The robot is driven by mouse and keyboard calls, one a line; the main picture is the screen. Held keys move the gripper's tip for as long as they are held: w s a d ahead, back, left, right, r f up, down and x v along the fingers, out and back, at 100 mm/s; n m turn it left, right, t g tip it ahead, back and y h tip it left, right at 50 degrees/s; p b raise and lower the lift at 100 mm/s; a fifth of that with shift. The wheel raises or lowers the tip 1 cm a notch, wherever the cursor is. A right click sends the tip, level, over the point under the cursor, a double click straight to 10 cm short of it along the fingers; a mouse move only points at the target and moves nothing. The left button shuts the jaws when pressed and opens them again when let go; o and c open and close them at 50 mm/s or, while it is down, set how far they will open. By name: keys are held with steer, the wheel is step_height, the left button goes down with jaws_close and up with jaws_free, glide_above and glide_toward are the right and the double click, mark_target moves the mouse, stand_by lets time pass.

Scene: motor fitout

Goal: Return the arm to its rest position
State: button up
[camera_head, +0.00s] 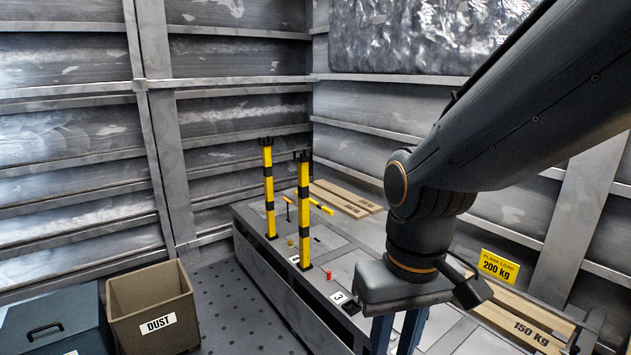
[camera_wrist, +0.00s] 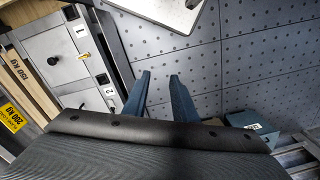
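My arm reaches in from the upper right in the head view and bends down at a joint with an orange ring. My gripper (camera_head: 398,336) hangs over the front right part of the grey bench (camera_head: 345,262), its tips cut off by the lower edge. In the wrist view my gripper (camera_wrist: 160,77) shows two blue-grey fingers apart with nothing between them. Below them is the dotted floor (camera_wrist: 185,55), beside the bench edge. The gripper is open and empty.
Two yellow-black posts (camera_head: 303,210) (camera_head: 269,190) stand upright on the bench. Planks (camera_head: 345,198) (camera_head: 520,318) and a yellow load sign (camera_head: 498,267) are there too. A brown DUST bin (camera_head: 150,300) and a dark blue box (camera_head: 50,325) stand left on the floor.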

steer(key=d+r+m+p, duration=0.2)
steer(key=d+r+p, duration=0.6)
steer(key=p, duration=0.8)
steer(key=shift+s+d+r+m+h, duration=0.2)
steer(key=shift+d+r+m+h, duration=0.15)
steer(key=shift+r, duration=0.4)
